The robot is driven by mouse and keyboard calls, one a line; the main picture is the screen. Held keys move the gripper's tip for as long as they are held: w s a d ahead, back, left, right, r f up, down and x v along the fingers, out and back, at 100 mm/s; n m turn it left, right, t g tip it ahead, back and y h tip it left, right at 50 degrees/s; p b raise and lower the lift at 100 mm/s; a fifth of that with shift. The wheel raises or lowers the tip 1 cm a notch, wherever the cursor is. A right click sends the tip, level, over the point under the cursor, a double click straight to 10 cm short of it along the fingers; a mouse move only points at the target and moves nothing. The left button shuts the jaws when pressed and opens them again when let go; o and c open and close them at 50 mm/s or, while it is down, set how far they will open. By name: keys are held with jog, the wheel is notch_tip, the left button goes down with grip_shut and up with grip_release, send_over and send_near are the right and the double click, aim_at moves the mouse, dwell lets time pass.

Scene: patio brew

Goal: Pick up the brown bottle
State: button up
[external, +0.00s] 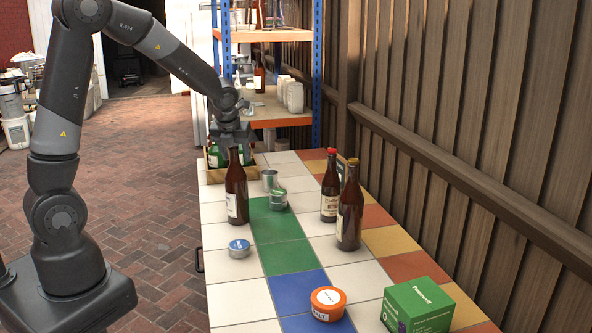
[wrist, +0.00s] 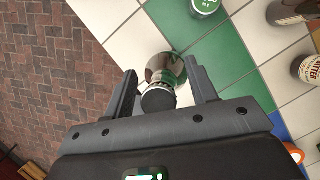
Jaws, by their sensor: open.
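A brown bottle (external: 236,195) with a dark cap and pale label stands upright on the left side of the tiled table. My gripper (external: 233,142) is over its top, pointing down. In the wrist view the bottle (wrist: 165,67) shows between the two spread fingers of my gripper (wrist: 160,70), its dark cap nearest the palm. The gripper is open; I cannot tell whether either finger touches the bottle. Two more brown bottles stand upright to the right: one with a red cap (external: 330,190) and one with a gold-brown cap (external: 350,212).
A blue tin (external: 239,249), an orange tin (external: 327,304) and a green box (external: 417,308) are nearer. A wooden crate (external: 215,176) is behind. A wooden wall (external: 470,120) borders the right.

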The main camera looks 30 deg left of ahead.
grip_shut()
dwell(0.5)
jog(key=shift+r, duration=0.1)
dwell(0.8)
